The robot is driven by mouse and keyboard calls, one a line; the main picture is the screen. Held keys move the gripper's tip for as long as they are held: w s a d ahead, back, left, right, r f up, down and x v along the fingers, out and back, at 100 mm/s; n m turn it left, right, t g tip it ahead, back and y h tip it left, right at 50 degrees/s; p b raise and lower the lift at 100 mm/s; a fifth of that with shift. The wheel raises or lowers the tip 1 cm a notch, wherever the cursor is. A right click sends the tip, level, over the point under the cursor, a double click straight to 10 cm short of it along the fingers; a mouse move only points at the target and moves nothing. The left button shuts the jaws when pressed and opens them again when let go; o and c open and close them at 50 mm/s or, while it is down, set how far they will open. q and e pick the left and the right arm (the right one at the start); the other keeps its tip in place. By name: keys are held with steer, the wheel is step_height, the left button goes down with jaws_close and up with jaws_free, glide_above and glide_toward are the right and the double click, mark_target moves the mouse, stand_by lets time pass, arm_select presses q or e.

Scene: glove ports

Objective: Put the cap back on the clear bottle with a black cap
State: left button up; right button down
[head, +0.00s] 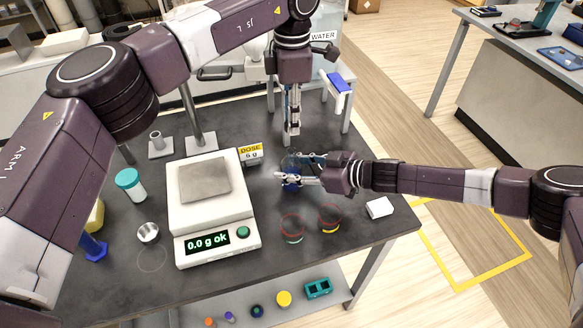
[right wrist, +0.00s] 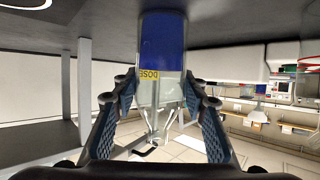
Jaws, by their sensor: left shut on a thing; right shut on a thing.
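The clear bottle (right wrist: 162,88) fills the middle of the right wrist view, with a blue band and a clear part between the fingers. My right gripper (right wrist: 162,108) is shut on it. In the head view my right gripper (head: 285,178) holds the bottle above the dark table, right of the balance, and the fingers hide most of it; some blue (head: 291,187) shows. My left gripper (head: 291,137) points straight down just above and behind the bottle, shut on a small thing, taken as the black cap. The cap itself cannot be made out against the dark table.
The balance (head: 212,215) reads 0.0 g. A teal-lidded jar (head: 130,184) and metal cup (head: 148,232) stand left.

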arm_select(q)
glide_above(291, 150)
steer(key=shift+d+f, duration=0.1)
steer(key=shift+f, duration=2.4)
steer(key=shift+f, duration=0.85)
steer(key=shift+f, duration=0.6)
steer(key=m, duration=2.6)
